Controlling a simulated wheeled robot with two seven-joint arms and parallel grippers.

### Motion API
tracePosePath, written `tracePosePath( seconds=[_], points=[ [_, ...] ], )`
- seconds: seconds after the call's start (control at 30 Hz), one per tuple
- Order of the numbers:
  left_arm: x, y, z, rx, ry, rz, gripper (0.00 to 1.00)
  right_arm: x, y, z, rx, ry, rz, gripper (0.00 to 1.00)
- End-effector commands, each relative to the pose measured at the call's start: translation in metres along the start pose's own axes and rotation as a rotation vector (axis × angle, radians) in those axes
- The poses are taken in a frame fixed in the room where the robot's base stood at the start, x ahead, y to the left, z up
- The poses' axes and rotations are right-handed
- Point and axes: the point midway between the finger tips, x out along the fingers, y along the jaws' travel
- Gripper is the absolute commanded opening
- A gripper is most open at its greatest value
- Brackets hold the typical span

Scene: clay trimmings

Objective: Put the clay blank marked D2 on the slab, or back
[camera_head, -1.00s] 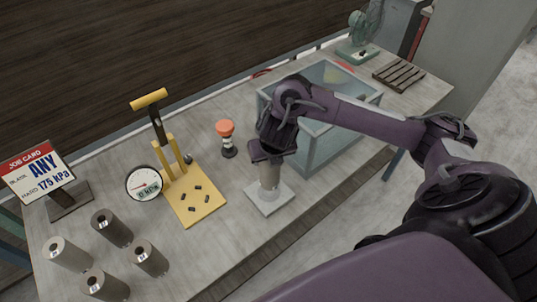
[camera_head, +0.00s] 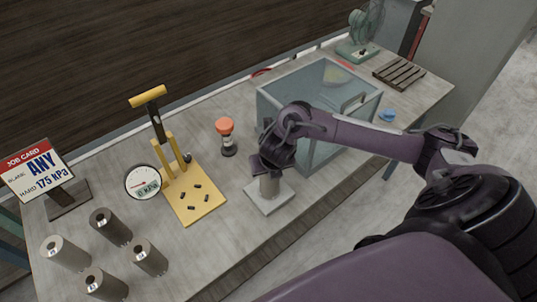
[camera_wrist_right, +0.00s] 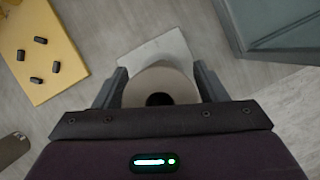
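A pale grey slab (camera_head: 268,204) lies near the table's front edge. A clay blank (camera_head: 269,187), an upright grey cylinder, is over it and seems to rest on it. My right gripper (camera_head: 266,168) points down at the blank's top. In the right wrist view the fingers (camera_wrist_right: 160,88) lie close against both sides of the blank (camera_wrist_right: 178,84), whose end shows a dark hole. Its mark is hidden. Several other cylindrical blanks, including a dark one (camera_head: 111,228) and a light one (camera_head: 66,254), stand at the front left; their labels are too small to read. My left gripper is out of view.
A yellow tester (camera_head: 198,207) with a round gauge (camera_head: 143,183) stands left of the slab. A slatted rack (camera_head: 399,73) and a fan (camera_head: 362,35) stand far right.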

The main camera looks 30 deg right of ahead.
Motion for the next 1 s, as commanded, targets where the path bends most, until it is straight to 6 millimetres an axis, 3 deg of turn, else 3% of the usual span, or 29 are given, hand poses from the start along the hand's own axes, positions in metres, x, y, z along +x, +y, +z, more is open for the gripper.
tracePosePath(
  seconds=[0.47, 0.73, 0.8, 1.0],
  points=[
    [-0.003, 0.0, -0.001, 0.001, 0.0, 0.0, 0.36, -0.01, 0.001, 0.002, -0.001, -0.002, 0.002, 0.76],
    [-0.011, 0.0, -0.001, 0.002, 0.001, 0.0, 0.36, -0.064, 0.001, 0.003, -0.003, -0.005, 0.002, 0.76],
    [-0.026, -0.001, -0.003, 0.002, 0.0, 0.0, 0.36, -0.085, 0.0, 0.005, -0.004, -0.005, 0.0, 0.76],
    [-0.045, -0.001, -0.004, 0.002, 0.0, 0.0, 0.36, -0.114, 0.0, 0.004, -0.002, -0.003, 0.0, 0.76]
  ],
)
